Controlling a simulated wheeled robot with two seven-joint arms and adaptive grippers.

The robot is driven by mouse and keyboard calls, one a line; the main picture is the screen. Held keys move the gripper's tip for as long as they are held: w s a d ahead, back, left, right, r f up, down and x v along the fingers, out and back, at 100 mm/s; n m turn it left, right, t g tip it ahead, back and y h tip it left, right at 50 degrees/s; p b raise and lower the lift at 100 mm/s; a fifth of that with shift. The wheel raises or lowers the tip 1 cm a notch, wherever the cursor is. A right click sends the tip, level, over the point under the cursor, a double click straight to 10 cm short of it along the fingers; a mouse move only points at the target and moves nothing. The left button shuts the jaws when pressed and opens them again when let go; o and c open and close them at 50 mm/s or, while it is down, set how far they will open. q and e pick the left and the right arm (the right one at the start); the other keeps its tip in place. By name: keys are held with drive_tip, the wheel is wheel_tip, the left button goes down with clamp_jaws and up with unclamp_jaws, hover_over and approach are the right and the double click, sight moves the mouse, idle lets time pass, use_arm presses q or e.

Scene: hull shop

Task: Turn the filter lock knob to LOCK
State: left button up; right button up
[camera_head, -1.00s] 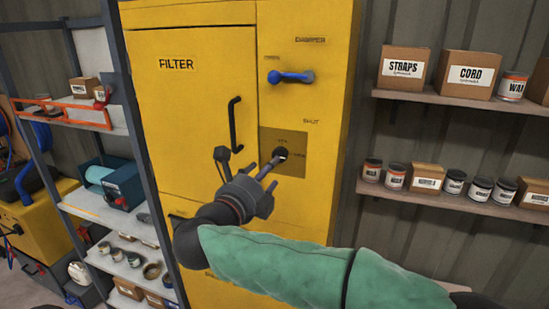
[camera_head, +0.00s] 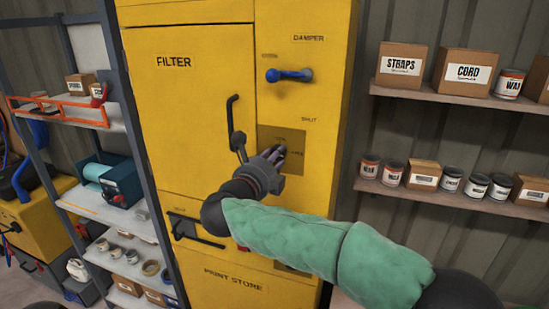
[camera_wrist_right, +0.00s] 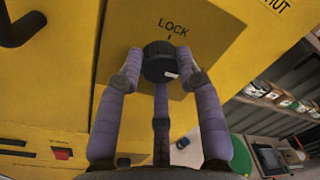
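The filter lock knob (camera_wrist_right: 160,62) is a dark round knob on a brown plate (camera_wrist_right: 185,115) of the yellow cabinet. In the right wrist view the word LOCK and a short tick lie above it. A small white mark on the knob sits at its lower right, away from that tick. My right gripper (camera_head: 277,156) is at the plate and hides the knob in the head view. In the wrist view its purple fingers (camera_wrist_right: 162,75) stand around the knob, two at its sides and one below. Small gaps seem to show at the side fingertips. My left gripper is out of view.
The FILTER door (camera_head: 190,110) has a black handle (camera_head: 233,125) left of my gripper. A blue damper lever (camera_head: 289,75) is above, near SHUT. Shelves with boxes and tins stand at right (camera_head: 450,195) and left (camera_head: 125,225).

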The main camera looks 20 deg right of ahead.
drive_tip(key=shift+f, duration=0.1)
drive_tip(key=shift+c, duration=1.1)
drive_tip(key=shift+s+d+n+t+y+p, duration=0.15)
drive_tip(key=shift+n+t+p, duration=0.3)
drive_tip(key=shift+n+p, duration=3.15)
drive_tip(key=shift+w+n+t+y+p, duration=0.25)
drive_tip(key=shift+n+p, duration=1.15)
drive_tip(key=shift+n, duration=4.4)
drive_tip(key=shift+s, duration=0.2)
drive_tip(key=o, duration=1.1)
drive_tip(key=shift+o, duration=0.2)
